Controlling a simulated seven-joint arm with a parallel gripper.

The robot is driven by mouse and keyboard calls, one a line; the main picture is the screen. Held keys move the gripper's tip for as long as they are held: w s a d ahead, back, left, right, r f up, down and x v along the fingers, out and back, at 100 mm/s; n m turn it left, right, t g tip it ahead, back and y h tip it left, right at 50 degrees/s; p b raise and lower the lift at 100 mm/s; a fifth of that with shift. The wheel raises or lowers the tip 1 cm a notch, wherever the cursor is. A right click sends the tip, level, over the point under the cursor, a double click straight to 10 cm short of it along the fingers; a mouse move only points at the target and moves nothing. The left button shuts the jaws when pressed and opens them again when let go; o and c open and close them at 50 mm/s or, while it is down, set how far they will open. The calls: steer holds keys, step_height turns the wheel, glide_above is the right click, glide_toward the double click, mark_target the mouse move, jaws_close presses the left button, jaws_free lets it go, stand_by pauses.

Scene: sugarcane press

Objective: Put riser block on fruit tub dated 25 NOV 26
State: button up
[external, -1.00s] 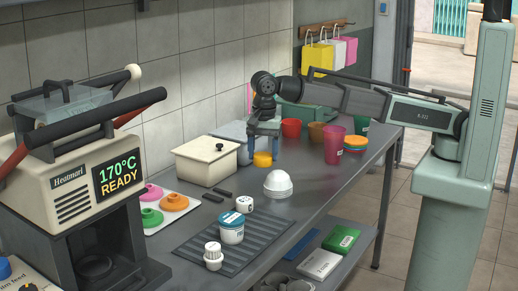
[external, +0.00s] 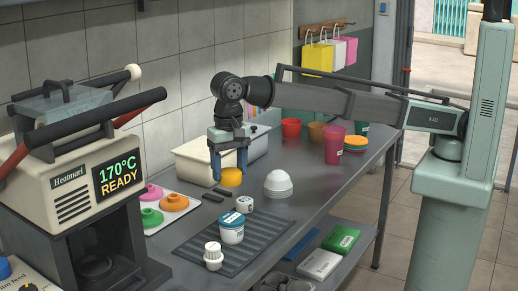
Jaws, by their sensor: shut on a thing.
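My gripper (external: 229,160) has blue fingers pointing down and is shut on a yellow-orange round block (external: 231,178), apparently the riser block. It holds the block in front of the cream box, left of the white dome. A white tub with a teal lid (external: 232,229) stands upright on the dark ribbed mat, below the block in the picture. A smaller white tub (external: 244,204) stands just behind it, and a small white capped jar (external: 213,257) stands at its front left. The print on these containers is too small to read, so I cannot tell which bears 25 NOV 26.
The ribbed mat (external: 262,238) has bare room right of the teal-lidded tub. A white dome (external: 278,184) sits behind the mat. The cream box (external: 192,161) stands behind my gripper. Pink, green and orange discs lie at left, near the heat press (external: 66,187). Cups stand farther back.

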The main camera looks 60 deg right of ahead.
steer(key=shift+n, duration=0.4)
steer(key=shift+f, duration=0.35)
glide_toward(231, 218)
steer(key=shift+d+f, duration=0.1)
steer(key=shift+f, duration=2.65)
steer(key=shift+f, duration=0.1)
steer(key=o, duration=1.1)
step_height(231, 218, up, 12)
steer(key=shift+r, duration=0.1)
